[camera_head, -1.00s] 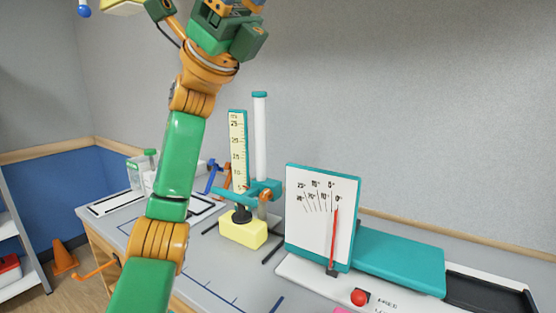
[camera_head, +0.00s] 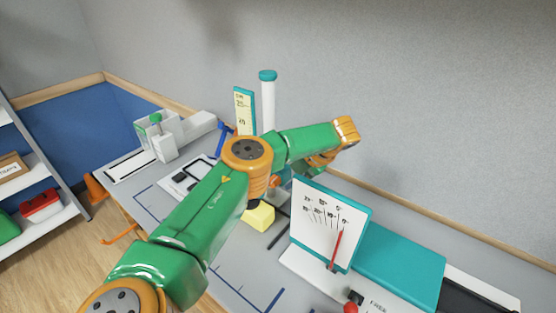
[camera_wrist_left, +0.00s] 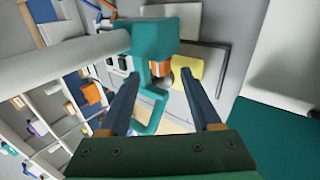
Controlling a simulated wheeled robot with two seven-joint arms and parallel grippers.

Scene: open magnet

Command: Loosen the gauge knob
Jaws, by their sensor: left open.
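The gauge has a white post (camera_head: 268,105) with a teal cap and a pale yellow scale (camera_head: 244,110). My left arm hides much of the gauge's middle. In the left wrist view, the teal carriage (camera_wrist_left: 153,32) and the orange knob (camera_wrist_left: 161,75) are ahead of my left gripper (camera_wrist_left: 158,73). The gripper is open, and the knob shows between its fingertips. I cannot tell whether they touch it. In the head view its fingers are hidden. My right gripper is not in view.
A white dial panel (camera_head: 325,215) with a red needle stands right of the gauge, beside a teal block (camera_head: 397,262). A red ball knob (camera_head: 351,308) is in front. White blocks (camera_head: 180,130) stand at the back left. A shelf (camera_head: 40,190) is at far left.

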